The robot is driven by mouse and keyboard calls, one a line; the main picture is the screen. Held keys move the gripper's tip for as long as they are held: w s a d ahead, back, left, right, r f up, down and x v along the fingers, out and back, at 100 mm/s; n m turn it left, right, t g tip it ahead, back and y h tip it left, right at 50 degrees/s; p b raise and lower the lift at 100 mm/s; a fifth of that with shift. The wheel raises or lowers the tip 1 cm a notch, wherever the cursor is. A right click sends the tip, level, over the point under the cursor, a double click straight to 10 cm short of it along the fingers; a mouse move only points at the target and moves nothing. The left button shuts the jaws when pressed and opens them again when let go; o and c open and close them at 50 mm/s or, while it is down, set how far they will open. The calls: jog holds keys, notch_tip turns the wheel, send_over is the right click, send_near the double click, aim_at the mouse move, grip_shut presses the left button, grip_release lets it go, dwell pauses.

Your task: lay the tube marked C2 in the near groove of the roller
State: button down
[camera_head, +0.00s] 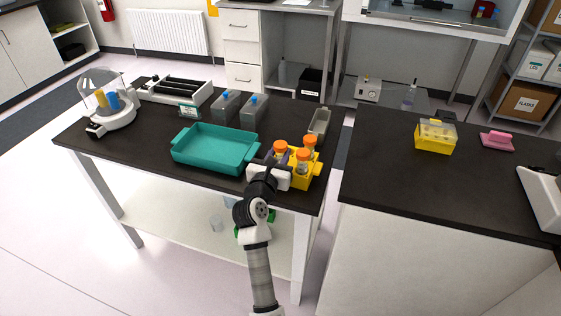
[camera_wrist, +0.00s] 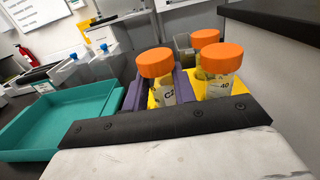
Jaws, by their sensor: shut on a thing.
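The tube marked C2 (camera_wrist: 155,62) has an orange cap and a partly visible label in the wrist view. My gripper (camera_wrist: 158,92) is shut on it, with purple fingers at both sides. In the head view my gripper (camera_head: 270,164) is at the left side of the yellow rack (camera_head: 312,172). The tube's lower end is hidden, so I cannot tell whether it still sits in the rack. The roller (camera_head: 176,91), white with dark bars, stands at the back left of the dark bench. Its grooves look empty.
Two other orange-capped tubes, one marked 40 (camera_wrist: 224,88), stand in the rack. A teal tray (camera_head: 215,150) lies left of my gripper. A domed centrifuge (camera_head: 105,100) is at the far left.

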jog(key=shift+r+p, duration=0.3)
notch_tip(320, 180, up, 5)
jog(key=p, duration=0.6)
jog(key=shift+r, duration=0.2)
